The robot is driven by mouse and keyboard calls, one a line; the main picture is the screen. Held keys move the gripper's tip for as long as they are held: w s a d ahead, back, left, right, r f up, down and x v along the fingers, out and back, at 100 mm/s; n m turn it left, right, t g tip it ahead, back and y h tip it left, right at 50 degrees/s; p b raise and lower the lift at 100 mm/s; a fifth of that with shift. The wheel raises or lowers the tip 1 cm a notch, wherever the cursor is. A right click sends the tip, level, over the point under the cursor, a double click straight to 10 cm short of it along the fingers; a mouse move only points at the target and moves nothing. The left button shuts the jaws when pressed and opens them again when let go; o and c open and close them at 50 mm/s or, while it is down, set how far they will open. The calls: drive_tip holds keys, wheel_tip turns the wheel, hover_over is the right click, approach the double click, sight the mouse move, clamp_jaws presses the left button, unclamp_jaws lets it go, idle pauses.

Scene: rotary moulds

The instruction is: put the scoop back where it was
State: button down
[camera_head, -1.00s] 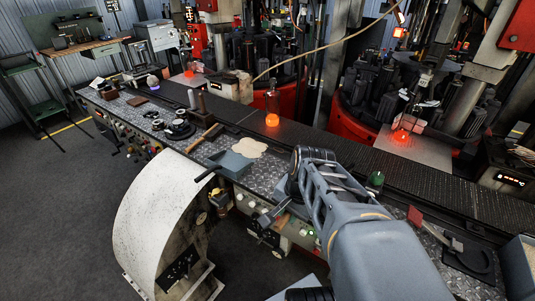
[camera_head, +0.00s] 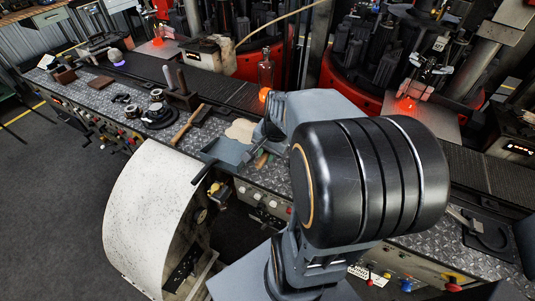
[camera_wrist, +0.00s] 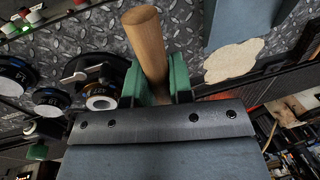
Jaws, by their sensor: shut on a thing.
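My gripper (camera_wrist: 157,84) is shut on a round wooden handle (camera_wrist: 144,40), held between its green finger pads in the wrist view. The same handle (camera_head: 262,160) shows small in the head view, below my wrist and over the near side of the bench. Whatever is on its other end is hidden, so I cannot tell for certain that it is the scoop. A blue-grey pan (camera_head: 226,151) with a black grip lies just left of my gripper. A beige flat patch (camera_head: 241,130) lies beside the pan; it also shows in the wrist view (camera_wrist: 233,62).
A hammer (camera_head: 187,123) and round black parts (camera_head: 160,115) lie left on the patterned metal bench. A bottle (camera_head: 265,68) stands behind my gripper. A dark pad (camera_head: 488,237) lies at the right. A large white curved guard (camera_head: 150,210) stands in front.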

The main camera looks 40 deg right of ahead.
drive_tip(key=w+d+f, duration=0.1)
drive_tip(key=f, duration=0.1)
drive_tip(key=w+d+f, duration=0.1)
drive_tip(key=w+f, duration=0.1)
drive_tip(key=w+d+f, duration=0.1)
drive_tip(key=w+f, duration=0.1)
drive_tip(key=shift+w+d+f, duration=0.1)
drive_tip(key=shift+d+f, duration=0.05)
drive_tip(key=shift+f, duration=1.6)
drive_tip(key=shift+f, duration=0.2)
drive_tip(key=c, duration=1)
unclamp_jaws()
